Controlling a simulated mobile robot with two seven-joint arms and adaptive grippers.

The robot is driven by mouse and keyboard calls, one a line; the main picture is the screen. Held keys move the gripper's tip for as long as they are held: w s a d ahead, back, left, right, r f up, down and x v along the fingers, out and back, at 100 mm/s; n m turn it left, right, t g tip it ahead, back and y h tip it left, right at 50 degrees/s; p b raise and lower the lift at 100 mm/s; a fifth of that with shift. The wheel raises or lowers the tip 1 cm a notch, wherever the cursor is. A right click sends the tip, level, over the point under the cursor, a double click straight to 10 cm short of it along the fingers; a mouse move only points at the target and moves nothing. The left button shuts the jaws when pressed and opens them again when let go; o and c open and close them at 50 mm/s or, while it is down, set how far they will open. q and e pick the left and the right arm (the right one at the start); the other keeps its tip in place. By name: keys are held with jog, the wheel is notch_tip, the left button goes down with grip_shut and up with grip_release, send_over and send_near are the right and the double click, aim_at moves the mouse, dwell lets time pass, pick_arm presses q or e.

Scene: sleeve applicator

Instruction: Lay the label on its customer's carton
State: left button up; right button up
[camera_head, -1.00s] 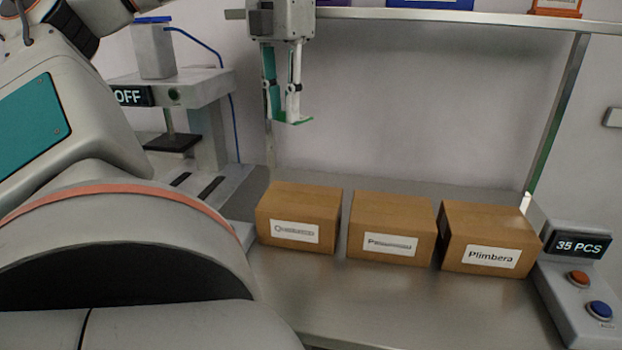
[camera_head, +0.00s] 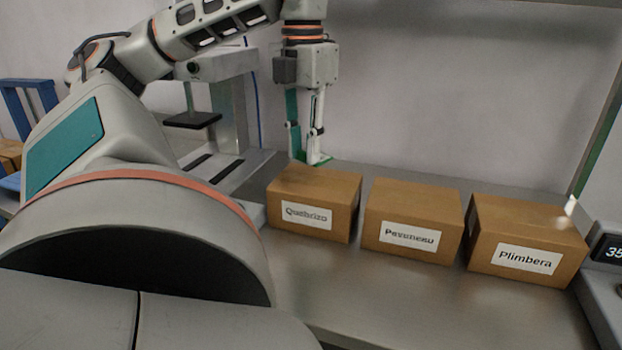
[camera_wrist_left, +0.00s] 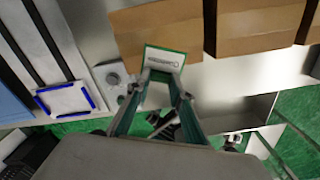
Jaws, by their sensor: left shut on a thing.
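My left gripper (camera_head: 306,158) is shut on the label (camera_wrist_left: 165,60), a small white piece with a green border and a line of dark print too small to read. In the head view the label shows as a thin green-edged strip (camera_head: 319,160) at the fingertips, by the top back edge of the left carton, Quebrizo (camera_head: 313,198). I cannot tell whether it touches. In the left wrist view the label overlaps that carton's edge (camera_wrist_left: 155,22). The middle carton reads Pavuneau or similar (camera_head: 413,218); the right one reads Plimbera (camera_head: 527,240). My right gripper is not in view.
A press-like machine (camera_head: 215,90) stands left of the cartons. In the left wrist view a pad with blue corners (camera_wrist_left: 65,101) lies at the left. A control box with a display (camera_head: 605,250) is at the right. The steel bench (camera_head: 370,300) is clear in front of the cartons.

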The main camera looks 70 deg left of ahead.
aim_at(304, 192)
pick_arm(q)
jog(key=shift+f, duration=0.95)
jog(key=shift+f+b, duration=0.25)
jog(key=shift+b, duration=0.05)
jog(key=shift+f, duration=0.25)
notch_tip(304, 192, down, 3)
jog(key=shift+r+b, duration=0.15)
jog(key=shift+b, duration=0.45)
jog(key=shift+f, duration=0.35)
jog(key=o, duration=0.4)
jog(key=shift+f, duration=0.15)
jog(key=shift+c, duration=0.2)
jog(key=o, duration=0.4)
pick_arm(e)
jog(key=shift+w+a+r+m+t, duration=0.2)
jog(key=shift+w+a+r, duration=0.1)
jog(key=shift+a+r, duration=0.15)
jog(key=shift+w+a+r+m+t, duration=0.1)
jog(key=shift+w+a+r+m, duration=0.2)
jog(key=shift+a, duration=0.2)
